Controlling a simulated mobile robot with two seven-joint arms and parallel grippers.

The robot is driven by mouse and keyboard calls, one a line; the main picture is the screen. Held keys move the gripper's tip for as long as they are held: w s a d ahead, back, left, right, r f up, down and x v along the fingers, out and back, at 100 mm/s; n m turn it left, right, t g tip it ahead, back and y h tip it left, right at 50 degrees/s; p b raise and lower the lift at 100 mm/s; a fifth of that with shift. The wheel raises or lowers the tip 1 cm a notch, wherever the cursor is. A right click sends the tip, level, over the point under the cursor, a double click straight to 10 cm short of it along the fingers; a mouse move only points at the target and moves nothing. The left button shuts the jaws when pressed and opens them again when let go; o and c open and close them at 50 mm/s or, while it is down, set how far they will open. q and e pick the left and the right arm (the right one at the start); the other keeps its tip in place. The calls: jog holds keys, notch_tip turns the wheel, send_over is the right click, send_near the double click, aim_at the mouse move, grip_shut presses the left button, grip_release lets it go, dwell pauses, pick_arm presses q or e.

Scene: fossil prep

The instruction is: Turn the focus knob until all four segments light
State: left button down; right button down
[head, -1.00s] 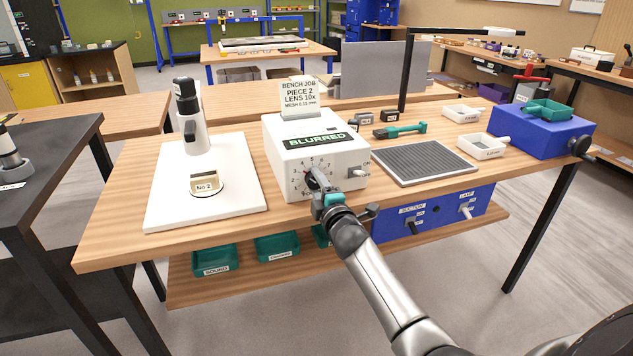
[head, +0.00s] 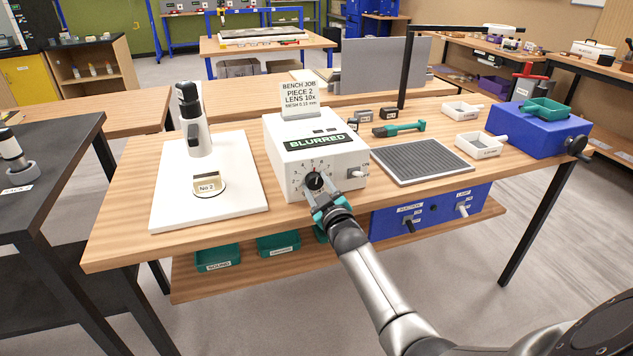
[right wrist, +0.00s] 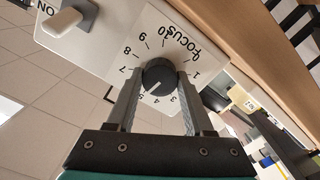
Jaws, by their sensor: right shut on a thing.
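The focus knob (head: 314,181) is a round black knob with a white line, on the front of a white box (head: 283,160). It also shows in the right wrist view (right wrist: 158,75), amid a dial numbered around it; its line points near 4 and 5. My right gripper (head: 318,190) is shut on the knob, one finger on each side, as the right wrist view shows (right wrist: 158,80). The box display (head: 314,142) reads BLURRED in green. My left gripper is not in view.
A switch (head: 357,173) marked ON sits right of the knob. A microscope (head: 194,125) stands on a white board (head: 165,205) at left. A sign (head: 299,97) stands on the box. A grey ribbed mat (head: 421,161) and a teal tool (head: 399,129) lie to the right.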

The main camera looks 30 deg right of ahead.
jog(key=m+p, duration=0.1)
jog(key=m, duration=0.3)
jog(key=shift+r+m, duration=0.1)
jog(key=shift+m, duration=0.2)
jog(key=shift+m+p, duration=0.3)
jog(key=shift+m, duration=1.5)
jog(key=shift+c, duration=1.4)
grip_release()
jog(key=shift+s+a, duration=0.1)
jog(key=shift+s, duration=0.4)
jog(key=p+v, duration=0.3)
jog(key=v, duration=1.1)
jog(key=shift+p, duration=0.4)
